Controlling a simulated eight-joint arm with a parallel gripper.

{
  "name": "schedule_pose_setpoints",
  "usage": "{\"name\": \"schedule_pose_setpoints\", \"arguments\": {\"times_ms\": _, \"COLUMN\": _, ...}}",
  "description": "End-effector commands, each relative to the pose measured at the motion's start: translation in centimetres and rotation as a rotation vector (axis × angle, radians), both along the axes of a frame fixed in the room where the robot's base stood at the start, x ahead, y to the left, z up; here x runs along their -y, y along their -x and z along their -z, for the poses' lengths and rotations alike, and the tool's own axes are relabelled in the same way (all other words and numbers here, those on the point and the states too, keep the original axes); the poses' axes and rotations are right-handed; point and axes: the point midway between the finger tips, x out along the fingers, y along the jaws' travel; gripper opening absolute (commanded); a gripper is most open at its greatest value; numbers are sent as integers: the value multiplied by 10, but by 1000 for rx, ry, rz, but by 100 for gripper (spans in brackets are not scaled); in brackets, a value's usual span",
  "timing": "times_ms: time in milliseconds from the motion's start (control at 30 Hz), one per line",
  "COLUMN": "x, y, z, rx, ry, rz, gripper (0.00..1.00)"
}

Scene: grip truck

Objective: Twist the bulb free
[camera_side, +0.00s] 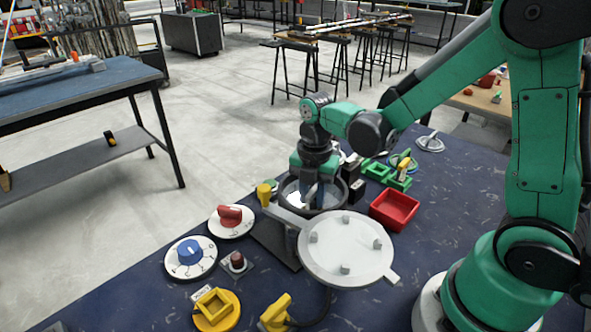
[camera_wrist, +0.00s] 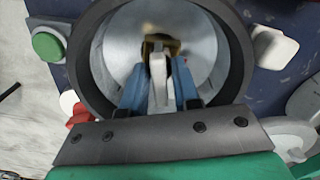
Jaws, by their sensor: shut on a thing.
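My gripper (camera_side: 318,190) reaches down into a round dark-rimmed lamp housing (camera_side: 335,207) on the blue table. In the wrist view the housing (camera_wrist: 241,60) has a shiny grey inner wall. The two blue fingers of my gripper (camera_wrist: 159,80) point to its middle, shut on a narrow pale piece, the bulb (camera_wrist: 158,72). A brownish-yellow socket-like part (camera_wrist: 171,46) shows at the bulb's far end. I cannot tell whether the bulb is still seated in it. In the side view the bulb is hidden by the gripper and the rim.
A white round lid (camera_side: 345,248) with several knobs lies in front of the housing. A red tray (camera_side: 394,209) is on the right. A red-handled dial (camera_side: 230,218), a blue knob (camera_side: 190,252) and a yellow part (camera_side: 214,308) stand on the left and front.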

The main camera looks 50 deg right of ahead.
Motion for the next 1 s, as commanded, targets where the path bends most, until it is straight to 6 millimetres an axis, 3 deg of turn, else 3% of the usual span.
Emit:
{"name": "schedule_pose_setpoints", "arguments": {"times_ms": 100, "x": 0, "y": 0, "z": 0, "rx": 1, "ry": 0, "rz": 1, "gripper": 0}}
{"name": "schedule_pose_setpoints", "arguments": {"times_ms": 133, "x": 0, "y": 0, "z": 0, "rx": 1, "ry": 0, "rz": 1, "gripper": 29}}
{"name": "schedule_pose_setpoints", "arguments": {"times_ms": 200, "x": 0, "y": 0, "z": 0, "rx": 1, "ry": 0, "rz": 2, "gripper": 49}}
{"name": "schedule_pose_setpoints", "arguments": {"times_ms": 233, "x": 0, "y": 0, "z": 0, "rx": 1, "ry": 0, "rz": 2, "gripper": 53}}
{"name": "schedule_pose_setpoints", "arguments": {"times_ms": 567, "x": 0, "y": 0, "z": -2, "rx": 0, "ry": 0, "rz": 4, "gripper": 53}}
{"name": "schedule_pose_setpoints", "arguments": {"times_ms": 1000, "x": 0, "y": 0, "z": -40, "rx": 0, "ry": 0, "rz": 5, "gripper": 53}}
